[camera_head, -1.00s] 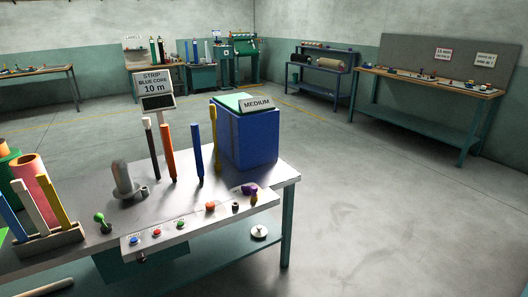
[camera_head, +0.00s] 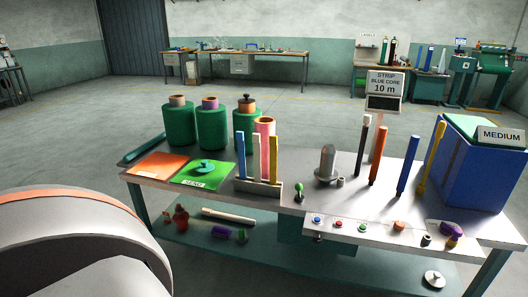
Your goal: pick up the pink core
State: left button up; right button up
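A pink cylinder (camera_head: 265,127) with an open, tan-looking top stands upright on the workbench (camera_head: 312,205). It may be the pink core or a roll; I cannot tell which. Its lower part is hidden behind a small rack (camera_head: 258,188) holding upright blue, pale and yellow bars. Neither gripper is in view. A large white and orange rounded part at the lower left looks like my own arm.
Green rolls (camera_head: 212,128) stand behind and left of the pink cylinder. Orange and green sheets (camera_head: 208,171) lie at left. A grey post (camera_head: 327,165), upright bars, buttons and a blue box (camera_head: 480,170) stand right. A sign (camera_head: 385,84) reads "STRIP BLUE CORE 10 m".

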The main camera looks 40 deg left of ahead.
aim_at(265, 126)
jog(key=i+j+u, duration=0.1)
jog(key=u, duration=1.25)
jog(key=i+u, duration=0.1)
jog(key=i, duration=0.4)
